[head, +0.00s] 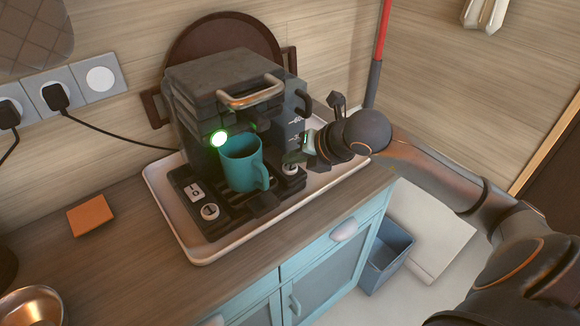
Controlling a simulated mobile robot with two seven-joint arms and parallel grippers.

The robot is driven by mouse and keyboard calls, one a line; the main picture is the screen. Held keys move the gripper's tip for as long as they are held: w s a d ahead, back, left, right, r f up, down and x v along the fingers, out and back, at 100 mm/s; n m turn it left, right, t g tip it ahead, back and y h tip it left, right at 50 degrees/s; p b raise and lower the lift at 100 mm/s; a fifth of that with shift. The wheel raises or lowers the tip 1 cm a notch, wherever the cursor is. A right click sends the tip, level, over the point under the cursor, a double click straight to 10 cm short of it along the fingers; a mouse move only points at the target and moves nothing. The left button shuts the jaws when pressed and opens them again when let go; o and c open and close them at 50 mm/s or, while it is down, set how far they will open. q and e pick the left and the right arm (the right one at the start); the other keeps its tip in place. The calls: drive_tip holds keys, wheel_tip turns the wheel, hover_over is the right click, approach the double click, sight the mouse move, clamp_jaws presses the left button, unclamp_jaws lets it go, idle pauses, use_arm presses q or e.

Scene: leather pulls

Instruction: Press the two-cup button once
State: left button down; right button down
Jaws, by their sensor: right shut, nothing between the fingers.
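The dark coffee machine (205,85) stands on a white tray (204,253) on the wooden counter, with a green light (219,139) glowing on its front. A teal mug (239,162) stands upright on its drip grate. A round pale button (210,211) with a small mark lies front left of the mug, and another round button (291,169) lies right of it. The marks are too small to tell which is the two-cup one. My right gripper (294,158) is shut and empty, its tips just above the right-hand button; I cannot tell whether they touch it. My left gripper is out of view.
The machine's metal handle (252,94) juts out above the mug. An orange-brown square (90,215) lies on the counter at left, and a metal bowl (32,306) at front left. The counter between them is clear.

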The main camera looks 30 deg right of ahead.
sight(293, 170)
drive_tip(key=shift+f+b, duration=0.4)
drive_tip(key=shift+b, duration=0.2)
idle(0.5)
idle(0.3)
drive_tip(key=shift+r+p, duration=0.45)
drive_tip(key=shift+r, duration=0.4)
drive_tip(key=shift+r+p, duration=1.65)
drive_tip(key=shift+r, duration=0.9)
drive_tip(key=shift+f, duration=0.1)
